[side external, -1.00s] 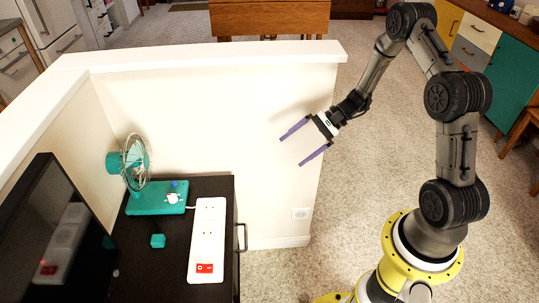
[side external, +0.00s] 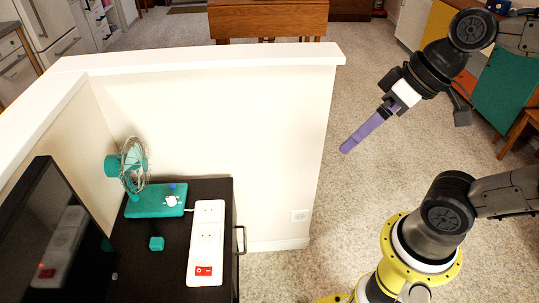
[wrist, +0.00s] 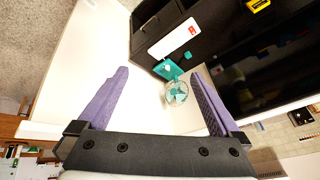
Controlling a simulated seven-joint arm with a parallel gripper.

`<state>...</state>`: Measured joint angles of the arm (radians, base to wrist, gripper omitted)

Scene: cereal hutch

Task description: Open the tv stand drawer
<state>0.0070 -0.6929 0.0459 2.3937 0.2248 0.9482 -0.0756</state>
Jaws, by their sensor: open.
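The dark tv stand (side external: 217,190) stands at the lower left in the side view, against the low white wall. A metal handle (side external: 241,240) shows on its right-hand front. The drawer's front face is mostly hidden from this angle, so I cannot tell how far it is out. The stand also shows at the top of the wrist view (wrist: 204,46). My gripper (side external: 345,150) is in the air to the right of the stand, well apart from the handle. In the wrist view its two purple fingers (wrist: 160,75) are spread with nothing between them.
On the stand are a teal fan (side external: 155,202), a white power strip (side external: 206,240), a small teal cube (side external: 156,243) and a black television (side external: 55,240). The low white wall (side external: 230,110) rises behind the stand. Carpeted floor (side external: 285,275) to its right is clear.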

